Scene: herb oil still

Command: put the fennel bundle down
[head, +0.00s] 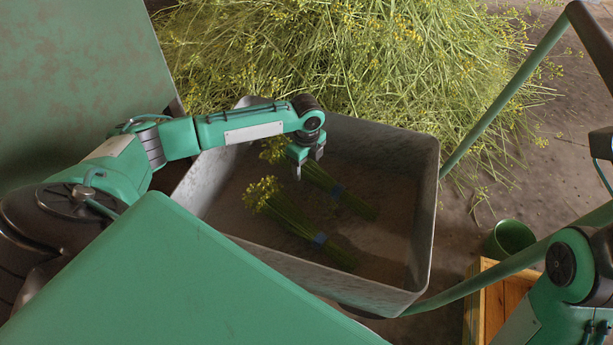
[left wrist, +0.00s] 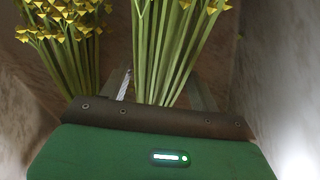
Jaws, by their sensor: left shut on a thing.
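My left gripper (head: 307,170) is down inside a grey metal tub. It is shut on the stems of a fennel bundle (head: 343,194), green with yellow flower heads and a blue band. In the left wrist view the held stems (left wrist: 165,60) pass between the two fingers (left wrist: 163,92). The held bundle is at or close to the tub floor; I cannot tell if it touches. A second fennel bundle (head: 292,217) with a blue band lies beside it on the tub floor, and its yellow heads (left wrist: 62,25) show in the left wrist view. My right gripper is not in view.
The grey tub (head: 425,200) has raised walls around the gripper. A large heap of loose fennel (head: 340,55) lies behind it. Green rails (head: 510,90) run along the right. A green bucket (head: 512,237) and a wooden crate (head: 497,305) stand at the right.

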